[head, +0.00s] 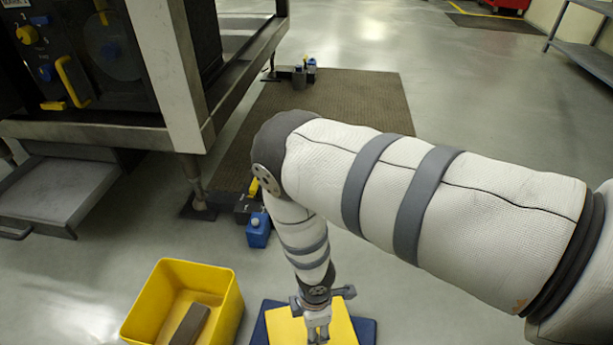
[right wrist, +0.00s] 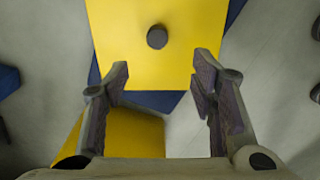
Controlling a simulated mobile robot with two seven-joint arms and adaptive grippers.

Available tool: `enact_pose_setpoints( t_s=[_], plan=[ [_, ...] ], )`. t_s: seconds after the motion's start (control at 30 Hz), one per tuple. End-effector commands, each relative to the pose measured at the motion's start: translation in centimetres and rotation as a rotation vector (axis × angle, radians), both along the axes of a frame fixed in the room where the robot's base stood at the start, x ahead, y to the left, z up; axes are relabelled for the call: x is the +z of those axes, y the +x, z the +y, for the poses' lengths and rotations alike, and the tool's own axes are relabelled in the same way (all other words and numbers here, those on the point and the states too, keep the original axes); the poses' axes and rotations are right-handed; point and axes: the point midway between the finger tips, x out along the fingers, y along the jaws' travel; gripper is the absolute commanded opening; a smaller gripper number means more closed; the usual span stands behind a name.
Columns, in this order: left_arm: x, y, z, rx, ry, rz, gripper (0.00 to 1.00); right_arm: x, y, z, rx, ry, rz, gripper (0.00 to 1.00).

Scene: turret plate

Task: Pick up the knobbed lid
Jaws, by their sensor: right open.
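The knobbed lid (right wrist: 125,62) is a flat yellow square with a dark round knob (right wrist: 157,37) in its middle. In the head view the lid (head: 344,325) lies on a dark blue base (head: 368,327) on the floor. My right gripper (head: 317,338) points down over the lid and hides its knob in the head view. In the right wrist view the right gripper (right wrist: 162,68) is open and empty, with the knob ahead of the gap between its fingers and apart from both. My left gripper is out of view.
A yellow bin (head: 228,305) holding a dark bar (head: 190,325) stands left of the lid. A blue container (head: 258,232) stands behind, near the leg of a machine frame (head: 175,75). A brown mat (head: 340,95) lies further back. Open floor lies to the right.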

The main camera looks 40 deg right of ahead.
Motion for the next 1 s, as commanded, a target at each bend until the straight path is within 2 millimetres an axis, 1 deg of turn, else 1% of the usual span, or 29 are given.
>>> enact_pose_setpoints(
  t_s=[0.07, 0.2, 0.3, 0.47, 0.53, 0.7, 0.77, 0.93, 0.97, 1.0],
  plan=[
    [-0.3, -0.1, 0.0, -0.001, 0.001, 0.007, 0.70, -0.7, 0.2, 0.0, 0.007, -0.003, -0.001, 0.52],
    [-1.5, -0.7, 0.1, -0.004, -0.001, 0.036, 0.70, -4.2, 0.0, -0.1, 0.009, -0.003, 0.003, 0.52],
    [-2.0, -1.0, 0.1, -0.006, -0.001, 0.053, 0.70, -6.1, 0.1, -0.1, 0.008, -0.002, 0.002, 0.52],
    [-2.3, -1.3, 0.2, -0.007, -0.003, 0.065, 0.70, -7.4, 0.1, -0.1, 0.007, -0.003, -0.001, 0.52],
    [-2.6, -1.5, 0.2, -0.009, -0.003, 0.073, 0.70, -8.3, 0.0, -0.3, 0.007, -0.003, 0.000, 0.52],
    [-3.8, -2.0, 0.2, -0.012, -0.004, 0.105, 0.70, -11.8, -0.1, -0.6, 0.006, -0.002, 0.001, 0.52],
    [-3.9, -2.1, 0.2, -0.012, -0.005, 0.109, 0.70, -12.3, 0.0, -0.6, 0.006, -0.001, 0.000, 0.52],
    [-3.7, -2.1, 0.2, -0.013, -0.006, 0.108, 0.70, -12.1, 0.1, -0.6, 0.006, -0.002, -0.004, 0.52],
    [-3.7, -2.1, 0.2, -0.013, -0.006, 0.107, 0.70, -12.1, 0.1, -0.6, 0.006, -0.002, -0.004, 0.49],
    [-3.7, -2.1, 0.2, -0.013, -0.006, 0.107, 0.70, -12.1, 0.1, -0.6, 0.006, -0.002, -0.004, 0.40]
  ],
)
